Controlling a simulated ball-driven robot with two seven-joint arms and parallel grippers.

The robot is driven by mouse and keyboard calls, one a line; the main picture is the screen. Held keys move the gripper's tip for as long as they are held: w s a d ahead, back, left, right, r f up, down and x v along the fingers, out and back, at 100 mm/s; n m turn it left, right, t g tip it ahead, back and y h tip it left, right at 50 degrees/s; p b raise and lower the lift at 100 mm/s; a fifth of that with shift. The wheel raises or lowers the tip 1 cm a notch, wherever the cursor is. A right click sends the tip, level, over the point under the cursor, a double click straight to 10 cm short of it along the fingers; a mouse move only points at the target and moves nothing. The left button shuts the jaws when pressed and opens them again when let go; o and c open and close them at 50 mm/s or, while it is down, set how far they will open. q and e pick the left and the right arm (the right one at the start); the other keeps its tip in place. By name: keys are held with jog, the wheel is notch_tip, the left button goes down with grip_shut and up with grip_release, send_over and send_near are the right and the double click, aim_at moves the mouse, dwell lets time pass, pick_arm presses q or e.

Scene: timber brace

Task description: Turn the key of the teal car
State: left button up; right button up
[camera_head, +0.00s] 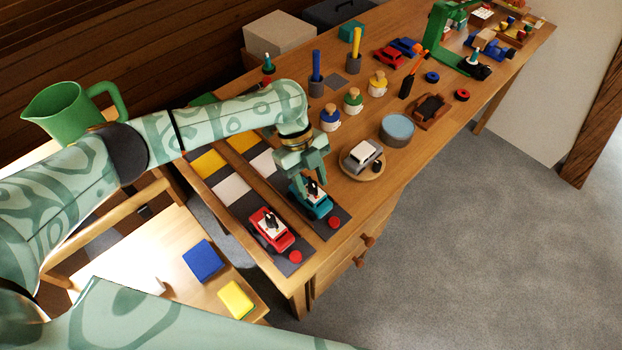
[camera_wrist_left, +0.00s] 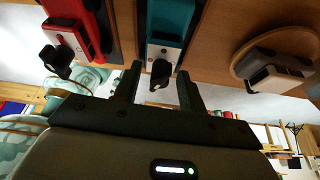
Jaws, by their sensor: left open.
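The teal car (camera_head: 315,203) stands on the right-hand dark track near the table's front edge, partly hidden by my left gripper (camera_head: 307,172). In the left wrist view the teal car (camera_wrist_left: 170,22) shows at the top, with its dark key (camera_wrist_left: 160,72) sticking out of the light panel. My left gripper (camera_wrist_left: 158,88) is open, with one finger on each side of the key. A gap shows between the key and both fingers, and I see no contact. My right gripper is in neither view.
A red car (camera_head: 270,229) with a dark key stands on the left-hand track. A white-and-grey car (camera_head: 362,155) sits on a round wooden plate (camera_head: 349,170) to the right. Red buttons (camera_head: 334,222) mark the track ends. Blue and yellow blocks lie on a lower surface.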

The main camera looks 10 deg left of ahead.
pick_arm(q)
jog(key=shift+c, duration=0.3)
grip_shut()
jog(key=shift+m, duration=0.4)
jog(key=m+g+y, duration=0.1)
jog(key=m, duration=0.1)
jog(key=shift+w+d+m, duration=0.1)
jog(key=shift+d+m, duration=0.05)
jog(key=shift+m, duration=0.25)
jog(key=m+y, duration=0.1)
jog(key=m, duration=0.2)
jog(key=shift+d+m+g, duration=0.1)
jog(key=shift+m+g, duration=0.2)
jog(key=m+y, duration=0.1)
jog(key=m, duration=0.2)
jog(key=m+y, duration=0.1)
jog(key=m, duration=0.2)
jog(key=shift+d+r+y+p, duration=0.1)
jog(key=shift+d+y+p, duration=0.05)
jog(key=shift+y+p, duration=0.25)
jog(key=m+y, duration=0.1)
jog(key=m, duration=0.2)
jog(key=m+t+y+p, duration=0.1)
jog(key=m, duration=0.2)
jog(key=shift+d, duration=0.15)
jog(key=shift+m, duration=0.4)
